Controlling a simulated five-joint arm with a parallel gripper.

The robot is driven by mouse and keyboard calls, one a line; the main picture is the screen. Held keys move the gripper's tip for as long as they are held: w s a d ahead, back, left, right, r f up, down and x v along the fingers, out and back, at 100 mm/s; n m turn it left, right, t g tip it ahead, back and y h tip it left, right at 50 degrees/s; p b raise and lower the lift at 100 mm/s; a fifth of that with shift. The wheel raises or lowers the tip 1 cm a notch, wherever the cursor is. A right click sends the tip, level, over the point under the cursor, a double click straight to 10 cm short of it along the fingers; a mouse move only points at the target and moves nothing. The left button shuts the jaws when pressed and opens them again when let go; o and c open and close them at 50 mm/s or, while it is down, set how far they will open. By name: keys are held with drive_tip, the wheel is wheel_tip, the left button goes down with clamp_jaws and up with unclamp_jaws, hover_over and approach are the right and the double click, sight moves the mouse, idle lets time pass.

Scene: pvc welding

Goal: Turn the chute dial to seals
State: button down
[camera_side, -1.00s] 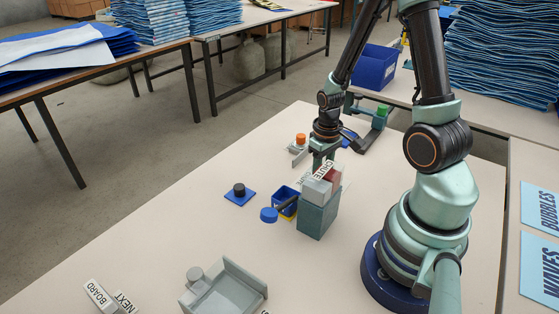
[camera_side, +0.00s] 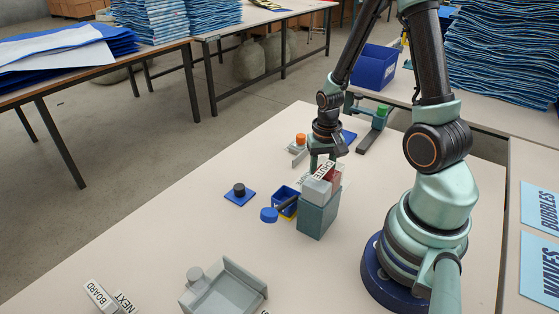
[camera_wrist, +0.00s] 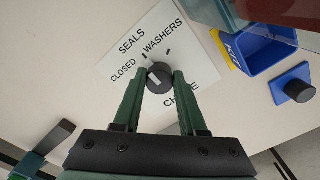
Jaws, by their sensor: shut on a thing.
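The chute dial (camera_wrist: 162,82) is a round dark knob with a white pointer mark, on a white plate (camera_wrist: 115,88) printed SEALS, WASHERS, CLOSED and CHUTE in the wrist view. Its pointer tilts up and to the left, toward the CLOSED and SEALS side; the exact label it meets is hard to tell. My gripper (camera_wrist: 160,73) has its two green fingers shut on the knob, one on each side. In the side view my gripper (camera_side: 313,166) is low behind the teal chute box (camera_side: 317,217), which hides most of the dial and plate.
A blue bin (camera_side: 284,199) with a yellow label stands beside the chute box. A blue pad with a black knob (camera_side: 239,189) lies left of it. An orange-topped fixture (camera_side: 300,139) and a green-topped one (camera_side: 381,112) stand behind. A grey tray (camera_side: 225,292) is in front.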

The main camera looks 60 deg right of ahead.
idle(0.3)
drive_tip(key=shift+c, duration=2.3)
unclamp_jaws()
drive_tip(key=shift+r, duration=0.15)
wheel_tip(320, 180, up, 12)
drive_tip(key=w+a+r+n+t, duration=0.1)
drive_tip(key=a+r+n+t, duration=0.4)
drive_tip(key=a+r+n, duration=0.4)
drive_tip(key=a+r, duration=0.2)
drive_tip(key=a, duration=0.2)
drive_tip(key=shift+w+r+t, duration=0.25)
drive_tip(key=shift+w+t, duration=0.05)
drive_tip(key=shift+w, duration=0.1)
